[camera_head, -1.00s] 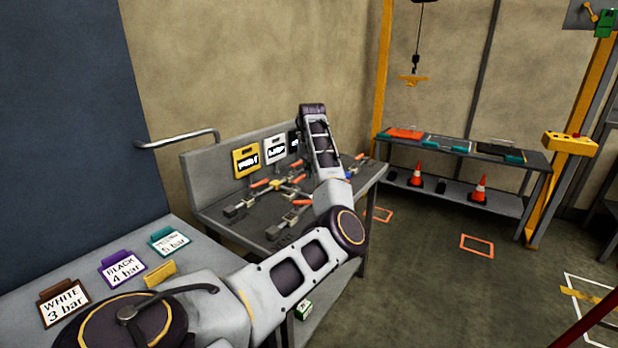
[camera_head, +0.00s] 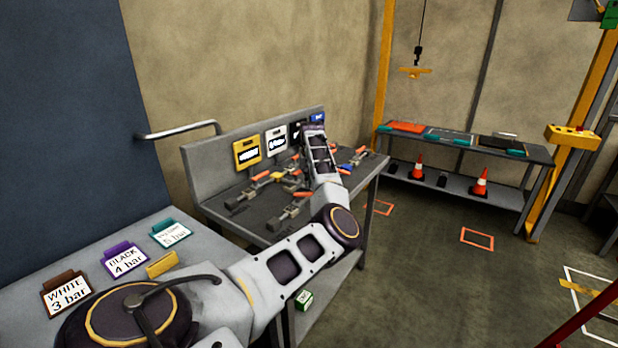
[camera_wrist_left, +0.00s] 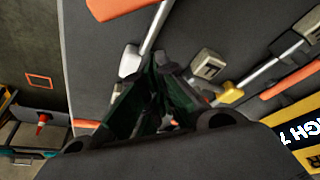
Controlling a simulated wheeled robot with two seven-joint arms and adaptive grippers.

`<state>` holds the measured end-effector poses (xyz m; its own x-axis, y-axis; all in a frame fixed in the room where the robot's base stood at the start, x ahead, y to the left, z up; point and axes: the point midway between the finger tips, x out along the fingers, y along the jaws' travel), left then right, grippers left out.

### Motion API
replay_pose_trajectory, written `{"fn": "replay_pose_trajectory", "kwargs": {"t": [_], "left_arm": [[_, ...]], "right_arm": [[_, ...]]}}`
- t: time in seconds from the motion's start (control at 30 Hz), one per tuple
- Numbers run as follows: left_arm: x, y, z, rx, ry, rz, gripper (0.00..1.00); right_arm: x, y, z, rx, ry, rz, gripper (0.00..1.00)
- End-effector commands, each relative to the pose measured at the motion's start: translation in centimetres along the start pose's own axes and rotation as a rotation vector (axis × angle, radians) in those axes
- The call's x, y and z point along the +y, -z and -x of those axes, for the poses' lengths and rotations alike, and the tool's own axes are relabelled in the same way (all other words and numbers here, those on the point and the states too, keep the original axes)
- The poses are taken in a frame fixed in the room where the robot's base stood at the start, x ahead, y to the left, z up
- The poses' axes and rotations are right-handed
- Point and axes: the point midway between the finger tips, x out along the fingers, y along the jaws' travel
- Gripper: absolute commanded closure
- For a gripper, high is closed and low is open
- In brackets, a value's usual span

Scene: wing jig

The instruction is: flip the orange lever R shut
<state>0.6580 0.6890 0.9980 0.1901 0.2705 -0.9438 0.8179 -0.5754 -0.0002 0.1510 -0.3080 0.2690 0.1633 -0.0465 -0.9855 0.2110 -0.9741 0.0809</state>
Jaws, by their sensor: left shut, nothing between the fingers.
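Several clamps with orange lever handles lie on the grey bench (camera_head: 240,217). One orange handle (camera_head: 299,193) is on the near side, left of my forearm. I cannot tell which lever is R. My left arm reaches over the bench, and its wrist hides part of the clamps in the head view. In the left wrist view my left gripper (camera_wrist_left: 158,62) is shut and empty, with its dark fingers close to a metal lever bar. That bar leads up to an orange handle (camera_wrist_left: 120,7). I cannot tell whether they touch. My right gripper is not in view.
Yellow (camera_head: 246,152) and white (camera_head: 276,140) cards stand along the bench's back panel. A far shelf table (camera_head: 470,145) has orange cones below. The floor to the right is mostly open.

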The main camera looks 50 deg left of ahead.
Motion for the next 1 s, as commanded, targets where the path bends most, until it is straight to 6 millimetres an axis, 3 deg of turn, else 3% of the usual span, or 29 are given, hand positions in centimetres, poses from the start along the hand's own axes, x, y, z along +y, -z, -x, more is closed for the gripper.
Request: {"fn": "replay_pose_trajectory", "kwargs": {"t": [0.6,1.0], "left_arm": [[0.0,-2.9,1.0,-0.001,0.0,0.0,1.0],[0.0,-3.5,1.2,-0.002,0.0,0.0,1.0]], "right_arm": [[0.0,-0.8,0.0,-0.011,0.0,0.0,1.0],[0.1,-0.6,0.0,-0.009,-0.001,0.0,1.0]]}}
